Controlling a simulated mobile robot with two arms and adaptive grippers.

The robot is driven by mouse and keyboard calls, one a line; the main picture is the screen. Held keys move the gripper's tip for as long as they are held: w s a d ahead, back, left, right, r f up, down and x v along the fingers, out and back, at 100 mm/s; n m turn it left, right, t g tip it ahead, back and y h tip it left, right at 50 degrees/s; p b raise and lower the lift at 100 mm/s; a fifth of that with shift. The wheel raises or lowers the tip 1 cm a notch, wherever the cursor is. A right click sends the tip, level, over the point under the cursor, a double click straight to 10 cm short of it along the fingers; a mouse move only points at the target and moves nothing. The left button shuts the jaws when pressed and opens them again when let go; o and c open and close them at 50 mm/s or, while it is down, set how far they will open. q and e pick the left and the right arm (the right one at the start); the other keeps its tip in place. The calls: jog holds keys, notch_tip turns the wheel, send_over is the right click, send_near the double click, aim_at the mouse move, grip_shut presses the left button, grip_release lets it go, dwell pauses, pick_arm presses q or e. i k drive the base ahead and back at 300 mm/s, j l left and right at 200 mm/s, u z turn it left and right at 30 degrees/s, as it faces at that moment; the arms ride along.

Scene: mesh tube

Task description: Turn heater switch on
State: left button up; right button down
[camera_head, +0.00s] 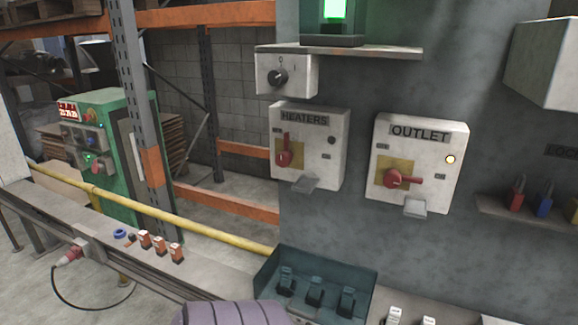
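The heater switch box (334,165) is a white box labelled HEATERS on the grey wall panel. Its red rotary handle (285,150) stands about vertical, with its long end up near the small label at upper left. The small round lamp on this box (332,141) looks dark. A grey tab (305,184) sticks out at the box's lower edge. Neither of my grippers shows in the head view, and nothing covers the heater handle.
A smaller knob box (287,73) sits above the heaters. Below are a teal tray (262,283) and a purple-grey ribbed object (232,313).

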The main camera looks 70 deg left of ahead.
aim_at(284, 159)
jog(key=u, duration=2.35)
